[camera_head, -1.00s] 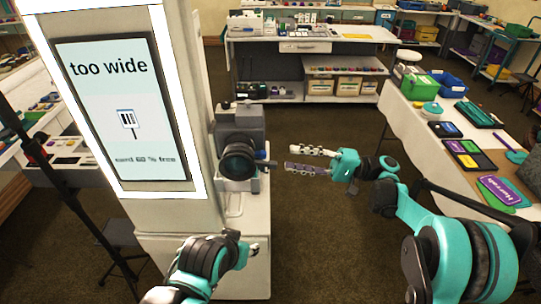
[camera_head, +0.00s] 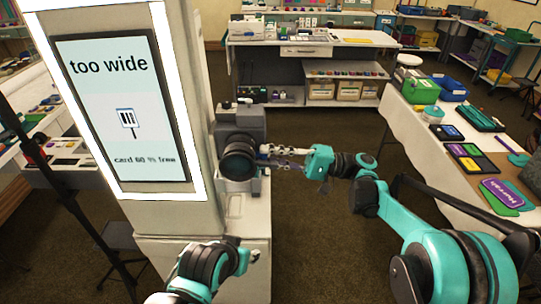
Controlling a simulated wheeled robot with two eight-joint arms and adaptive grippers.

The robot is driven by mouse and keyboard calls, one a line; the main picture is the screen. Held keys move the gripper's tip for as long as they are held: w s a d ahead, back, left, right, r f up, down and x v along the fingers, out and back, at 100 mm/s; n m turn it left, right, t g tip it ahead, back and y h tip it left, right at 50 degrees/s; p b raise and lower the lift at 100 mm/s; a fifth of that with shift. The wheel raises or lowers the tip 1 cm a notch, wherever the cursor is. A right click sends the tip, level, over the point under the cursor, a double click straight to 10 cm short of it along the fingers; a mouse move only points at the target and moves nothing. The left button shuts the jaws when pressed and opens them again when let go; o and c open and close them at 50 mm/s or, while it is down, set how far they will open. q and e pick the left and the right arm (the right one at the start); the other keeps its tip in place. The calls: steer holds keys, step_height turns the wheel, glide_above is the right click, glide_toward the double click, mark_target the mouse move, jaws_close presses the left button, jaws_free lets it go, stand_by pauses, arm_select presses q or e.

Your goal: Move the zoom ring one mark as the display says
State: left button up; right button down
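The display (camera_head: 122,108) on the white booth column reads "too wide" above a small card icon, with "card 60 % free" below. The dark camera (camera_head: 241,124) stands on a white ledge right of the column. Its round black lens, with the zoom ring (camera_head: 238,160), faces toward me. My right gripper (camera_head: 268,156) is at the right side of the lens, its fingers pointing left at the ring. Whether it touches the ring, and how far its fingers are apart, I cannot tell. My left gripper (camera_head: 248,255) is low in front of the column, away from the camera; its fingers are hard to make out.
A white-covered table (camera_head: 412,128) with trays and coloured cards stands at the right. A shelf unit (camera_head: 306,52) with bins is at the back. A dark stand pole (camera_head: 60,185) is at the left. The floor between camera and right table is free apart from my arm.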

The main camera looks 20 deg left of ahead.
mark_target(255, 148)
steer(key=shift+r+t+h+p, duration=0.5)
steer(key=shift+r+h+p, duration=1.1)
steer(key=shift+p, duration=2)
steer(key=shift+h+p, duration=0.4)
steer(key=shift+p, duration=0.05)
steer(key=shift+f, duration=0.2)
steer(key=c, duration=1.4)
jaws_free()
steer(key=shift+c, duration=0.2)
steer(key=v, duration=1.2)
steer(key=shift+s, duration=0.1)
